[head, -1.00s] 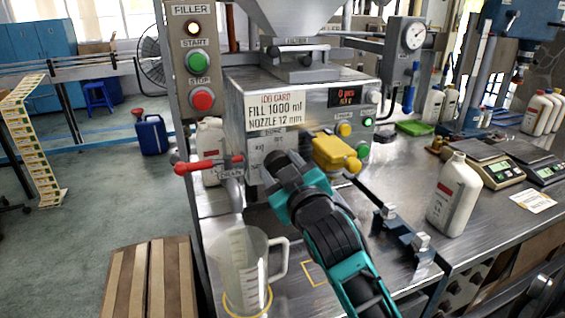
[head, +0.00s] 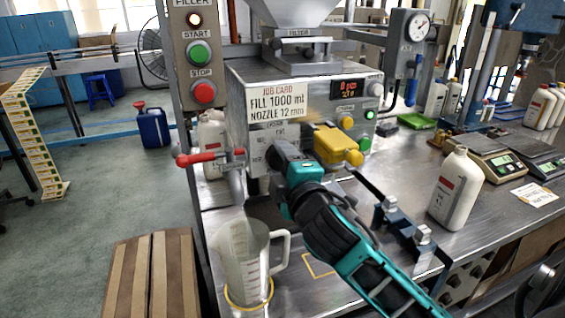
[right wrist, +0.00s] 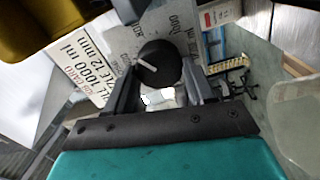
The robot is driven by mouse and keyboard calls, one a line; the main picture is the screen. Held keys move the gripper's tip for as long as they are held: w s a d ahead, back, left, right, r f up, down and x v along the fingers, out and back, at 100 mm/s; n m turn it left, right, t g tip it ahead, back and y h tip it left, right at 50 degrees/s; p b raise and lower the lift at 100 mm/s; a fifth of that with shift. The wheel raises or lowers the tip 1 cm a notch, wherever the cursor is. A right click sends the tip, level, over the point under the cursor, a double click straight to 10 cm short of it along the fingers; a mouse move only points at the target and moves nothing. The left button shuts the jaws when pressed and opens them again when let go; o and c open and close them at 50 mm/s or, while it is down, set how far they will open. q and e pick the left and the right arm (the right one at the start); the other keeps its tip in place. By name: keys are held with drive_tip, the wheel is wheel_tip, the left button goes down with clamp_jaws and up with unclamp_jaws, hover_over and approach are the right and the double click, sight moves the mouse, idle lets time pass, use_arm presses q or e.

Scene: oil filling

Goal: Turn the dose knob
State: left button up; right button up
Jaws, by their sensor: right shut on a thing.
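The dose knob (right wrist: 158,63) is black and round with a white pointer line, on the filler's front panel with printed numbers around it. In the right wrist view it sits between the two fingers of my right gripper (right wrist: 158,80), which is shut on it. In the head view my right gripper (head: 278,156) reaches the panel just below the job card (head: 278,102), which reads FILL 1000 ml, NOZZLE 12 mm. My left gripper is in neither view.
A yellow-handled part (head: 337,146) is close to the right of my gripper. A red lever (head: 205,157) sticks out to the left. A clear measuring jug (head: 245,262) stands below, left of my arm. A white bottle (head: 456,190) and scales (head: 487,160) stand to the right.

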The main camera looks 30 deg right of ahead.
drive_tip(key=n, duration=0.6)
drive_tip(key=shift+n, duration=0.3)
drive_tip(key=n, duration=0.6)
drive_tip(key=shift+d+f, duration=0.15)
drive_tip(key=n, duration=1.3)
drive_tip(key=shift+d, duration=0.25)
drive_tip(key=o, duration=1)
drive_tip(key=shift+f, duration=0.1)
drive_tip(key=shift+s+n, duration=0.1)
drive_tip(key=shift+n, duration=0.2)
